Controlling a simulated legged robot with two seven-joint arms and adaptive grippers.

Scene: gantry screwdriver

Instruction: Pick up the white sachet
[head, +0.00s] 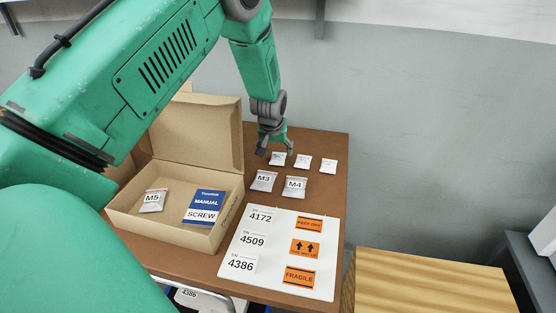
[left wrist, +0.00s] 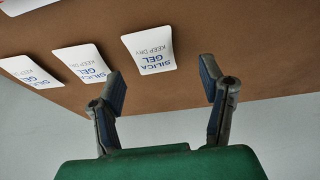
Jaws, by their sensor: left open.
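Several white sachets lie in a row at the far end of the brown table. The leftmost sachet (head: 278,158) is partly under my left gripper (head: 274,149). The middle sachet (head: 303,161) and the right sachet (head: 328,166) lie clear of it. In the left wrist view the sachets read "SILICA GEL KEEP DRY"; the nearest sachet (left wrist: 149,50) lies flat just beyond the fingertips, a little left of the middle of the gap. My left gripper (left wrist: 163,86) is open and empty, apart from the sachet. My right gripper is not in view.
Grey bags marked M3 (head: 263,181) and M4 (head: 294,187) lie in front of the sachets. An open cardboard box (head: 165,233) holds an M5 bag (head: 152,201) and a blue manual (head: 204,207). A white label sheet (head: 262,281) lies at the front right. A wall stands behind the table.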

